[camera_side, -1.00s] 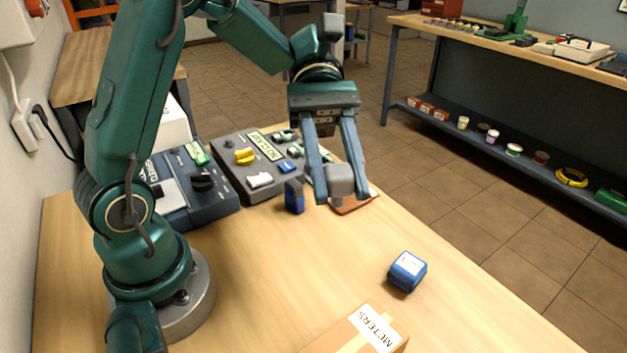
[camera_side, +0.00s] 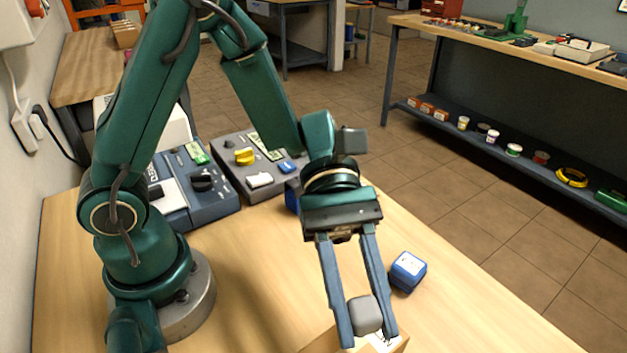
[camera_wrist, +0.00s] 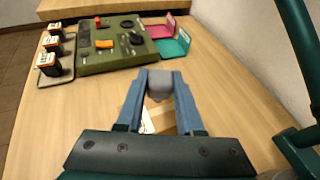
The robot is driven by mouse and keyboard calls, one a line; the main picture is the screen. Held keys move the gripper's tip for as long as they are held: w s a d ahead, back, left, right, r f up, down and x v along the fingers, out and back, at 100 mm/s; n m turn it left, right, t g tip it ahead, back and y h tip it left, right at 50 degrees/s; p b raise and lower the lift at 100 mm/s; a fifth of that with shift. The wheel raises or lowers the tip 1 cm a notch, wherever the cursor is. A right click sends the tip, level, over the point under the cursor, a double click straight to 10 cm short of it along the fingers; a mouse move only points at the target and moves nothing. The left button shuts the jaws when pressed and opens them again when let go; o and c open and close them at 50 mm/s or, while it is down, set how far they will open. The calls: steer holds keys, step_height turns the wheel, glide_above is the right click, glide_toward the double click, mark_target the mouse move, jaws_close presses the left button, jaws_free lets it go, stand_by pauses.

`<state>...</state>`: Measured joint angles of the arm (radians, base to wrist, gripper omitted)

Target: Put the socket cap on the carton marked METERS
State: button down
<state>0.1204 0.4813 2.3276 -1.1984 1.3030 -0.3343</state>
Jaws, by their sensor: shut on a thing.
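The socket cap, a small grey rounded block (camera_side: 365,314), is held between the fingertips of my gripper (camera_side: 362,318). It also shows in the wrist view (camera_wrist: 160,83), pinched between the two blue-grey fingers (camera_wrist: 159,88). The carton marked METERS (camera_side: 322,344) is at the bottom edge of the side view, mostly cut off and partly hidden behind the fingers. The cap appears over or close to it; I cannot tell whether they touch. In the wrist view a piece of the carton (camera_wrist: 165,121) shows between the fingers.
A blue labelled box (camera_side: 407,271) stands on the table just right of my gripper. A grey switch panel (camera_side: 228,168) and a dark blue unit (camera_side: 205,205) stand behind. The wrist view shows a green panel (camera_wrist: 90,62) and pink and teal holders (camera_wrist: 172,46). Front-right table is clear.

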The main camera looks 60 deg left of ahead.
mark_target(359, 326)
steer(key=shift+f, duration=1.6)
steer(key=c, duration=0.5)
jaws_free()
steer(key=shift+f, duration=0.1)
steer(key=shift+c, duration=0.2)
